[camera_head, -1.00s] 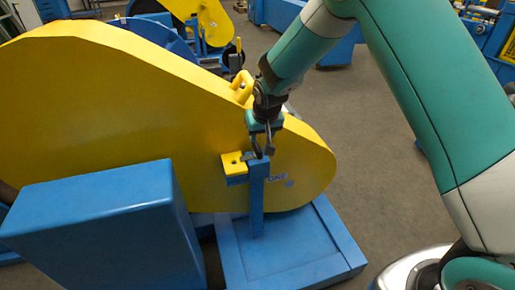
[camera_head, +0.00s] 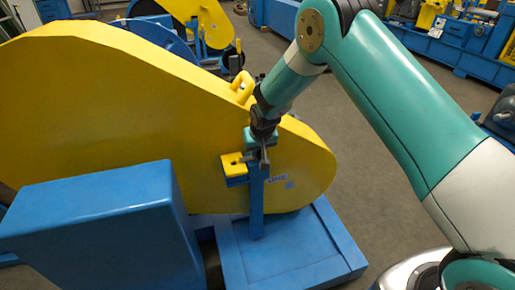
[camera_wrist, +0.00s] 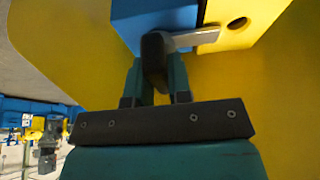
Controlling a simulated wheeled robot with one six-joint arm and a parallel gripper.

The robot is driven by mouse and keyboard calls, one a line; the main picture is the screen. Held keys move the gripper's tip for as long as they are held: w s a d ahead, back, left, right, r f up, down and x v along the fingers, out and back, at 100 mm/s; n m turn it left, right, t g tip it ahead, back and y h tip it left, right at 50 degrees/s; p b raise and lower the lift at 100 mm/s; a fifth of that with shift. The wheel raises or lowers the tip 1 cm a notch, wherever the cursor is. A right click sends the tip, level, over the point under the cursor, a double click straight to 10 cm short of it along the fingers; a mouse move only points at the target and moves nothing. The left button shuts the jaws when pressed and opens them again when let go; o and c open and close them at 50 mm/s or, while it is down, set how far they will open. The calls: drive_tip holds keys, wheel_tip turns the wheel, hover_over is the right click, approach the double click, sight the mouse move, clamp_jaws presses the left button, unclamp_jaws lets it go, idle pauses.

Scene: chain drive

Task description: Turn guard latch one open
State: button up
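Guard latch one is a grey lever with a dark grip (camera_wrist: 154,58), which juts from a blue block (camera_wrist: 150,22) in the wrist view. In the head view the latch area is on the yellow guard (camera_head: 120,110), beside a yellow bracket (camera_head: 233,164) at the top of a blue post (camera_head: 256,205). A label that seems to read "ONE" is on the guard right of the post. My gripper (camera_head: 262,155) is at the post top. In the wrist view its teal fingers (camera_wrist: 157,85) lie on both sides of the dark grip, apparently shut on it. The contact is partly hidden.
A blue box (camera_head: 95,225) stands in front of the guard at left. A blue base plate (camera_head: 285,250) lies under the post. A yellow handle (camera_head: 242,88) is on the guard's top edge. Open grey floor lies to the right, with other machines behind.

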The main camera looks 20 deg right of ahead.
clamp_jaws()
drive_tip(key=shift+m, duration=0.3)
drive_tip(key=m+h, duration=0.1)
drive_tip(key=m, duration=0.1)
drive_tip(key=m+h, duration=0.1)
drive_tip(key=m, duration=0.2)
drive_tip(key=shift+a+g, duration=0.2)
drive_tip(key=shift+g, duration=0.1)
drive_tip(key=m+h, duration=0.1)
drive_tip(key=m, duration=0.2)
drive_tip(key=m+g+h+b, duration=0.1)
drive_tip(key=m, duration=0.2)
drive_tip(key=shift+w+a+g, duration=0.1)
drive_tip(key=shift+w+g, duration=0.05)
drive_tip(key=shift+g, duration=0.15)
drive_tip(key=shift+m, duration=0.3)
drive_tip(key=o, duration=0.7)
unclamp_jaws()
